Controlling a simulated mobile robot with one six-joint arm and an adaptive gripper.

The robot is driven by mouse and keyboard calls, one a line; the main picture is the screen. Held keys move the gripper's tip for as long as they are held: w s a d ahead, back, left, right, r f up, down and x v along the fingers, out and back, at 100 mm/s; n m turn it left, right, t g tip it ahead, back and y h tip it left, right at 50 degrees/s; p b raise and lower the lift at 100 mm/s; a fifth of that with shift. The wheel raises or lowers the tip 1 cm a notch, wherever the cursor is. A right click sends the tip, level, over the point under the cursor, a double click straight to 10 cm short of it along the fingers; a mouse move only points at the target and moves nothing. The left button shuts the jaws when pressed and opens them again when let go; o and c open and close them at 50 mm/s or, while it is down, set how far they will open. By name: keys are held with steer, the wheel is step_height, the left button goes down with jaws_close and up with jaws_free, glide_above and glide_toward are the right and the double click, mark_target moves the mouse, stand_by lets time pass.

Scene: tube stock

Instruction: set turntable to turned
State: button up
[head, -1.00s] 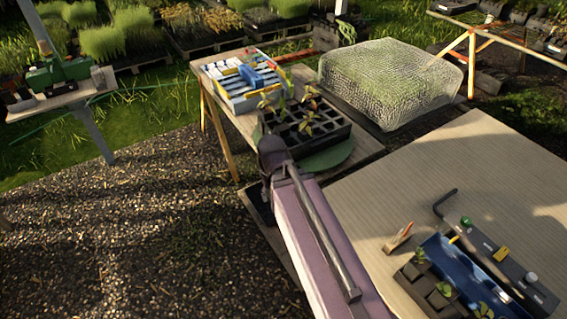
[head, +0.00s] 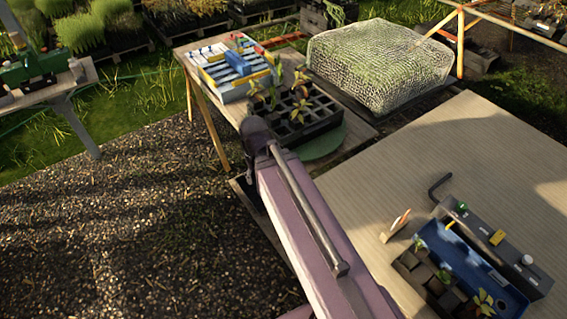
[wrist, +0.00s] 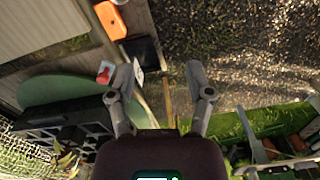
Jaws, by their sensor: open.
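The turntable is a green disc (head: 328,143) on the wooden table, under a black cell tray (head: 322,121) holding several seedlings. Most of the disc is hidden by the tray and my arm in the head view. In the wrist view the green disc (wrist: 60,90) is at the left, with the black tray (wrist: 75,134) on it. A small red and white piece (wrist: 104,73) shows by the disc's right edge, close to my left finger. My gripper (wrist: 166,76) is open, its fingers apart with nothing seen between them, just right of the disc. In the head view my arm hides the gripper.
A blue and white crate (head: 232,69) stands behind the tray. A mesh-covered block (head: 380,62) is at the back right. A ribbed bench top (head: 400,160) at right carries a blue tray (head: 462,262) and tools. An orange item (wrist: 110,19) shows in the wrist view. Gravel lies left.

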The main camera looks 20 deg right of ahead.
steer(key=w+d+r+m+p, duration=0.2)
steer(key=w+d+m, duration=0.4)
steer(key=w+d, duration=0.4)
steer(key=d, duration=0.2)
steer(key=shift+w+d+r+m, duration=0.3)
steer(key=shift+w+d, duration=0.05)
steer(key=shift+f, duration=0.2)
step_height(320, 180, down, 13)
steer(key=b, duration=1.3)
steer(key=shift+f, duration=0.2)
jaws_close()
